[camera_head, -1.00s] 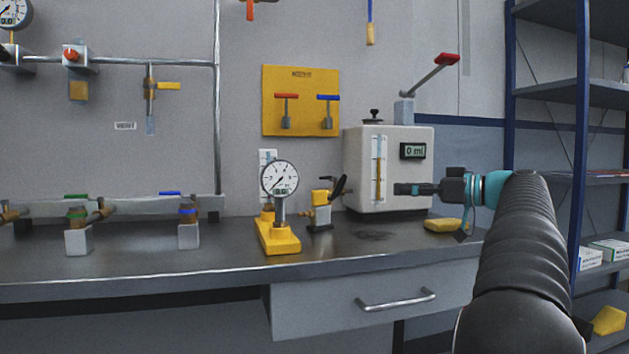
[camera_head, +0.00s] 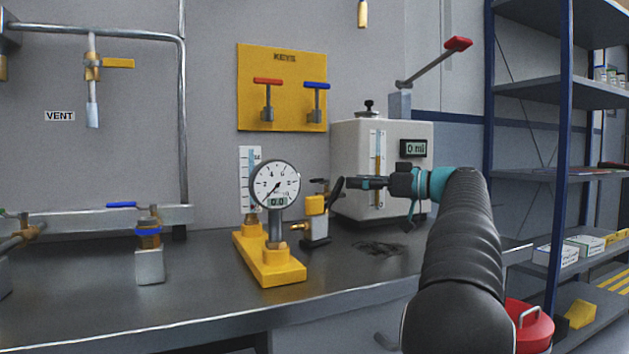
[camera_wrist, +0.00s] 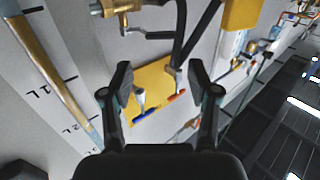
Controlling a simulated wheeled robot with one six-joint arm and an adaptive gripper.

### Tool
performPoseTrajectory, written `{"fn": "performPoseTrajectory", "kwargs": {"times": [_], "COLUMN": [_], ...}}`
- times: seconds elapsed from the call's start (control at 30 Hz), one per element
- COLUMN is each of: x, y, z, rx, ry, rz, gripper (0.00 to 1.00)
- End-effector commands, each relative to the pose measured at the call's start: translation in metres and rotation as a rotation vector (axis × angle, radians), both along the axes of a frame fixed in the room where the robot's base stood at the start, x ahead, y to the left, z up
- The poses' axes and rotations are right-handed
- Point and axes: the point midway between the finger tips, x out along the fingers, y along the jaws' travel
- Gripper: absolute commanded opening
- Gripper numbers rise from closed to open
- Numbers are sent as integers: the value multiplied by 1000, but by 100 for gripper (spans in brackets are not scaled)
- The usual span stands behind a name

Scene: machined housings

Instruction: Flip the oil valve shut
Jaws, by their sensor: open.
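A small brass valve with a dark grey lever (camera_wrist: 148,35) shows at the top of the wrist view, beside the white oil tank's sight tube (camera_wrist: 55,70). It appears to be the oil valve. In the head view it is mostly hidden around the yellow block and black handle left of the white oil tank (camera_head: 348,150). My gripper (camera_head: 350,183) is in front of the tank's left part, pointing left toward that handle. In the wrist view my gripper (camera_wrist: 160,75) is open and empty, with the valve lever ahead of its fingertips and apart from them.
A yellow block with a black handle (camera_head: 337,190) stands left of my gripper. A gauge on a yellow base (camera_head: 268,268) stands nearer. Shelves (camera_head: 545,90) stand right.

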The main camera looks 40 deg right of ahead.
Motion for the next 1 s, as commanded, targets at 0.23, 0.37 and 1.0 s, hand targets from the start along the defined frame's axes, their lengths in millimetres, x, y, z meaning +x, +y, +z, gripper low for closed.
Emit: {"fn": "performPoseTrajectory", "kwargs": {"times": [0.23, 0.37, 1.0], "x": [44, 65, 101], "y": [21, 30, 45], "z": [0, 0, 0], "rx": [1, 1, 1], "ry": [0, 0, 0], "rz": [5, 2, -3], "gripper": [60, 60, 60]}}
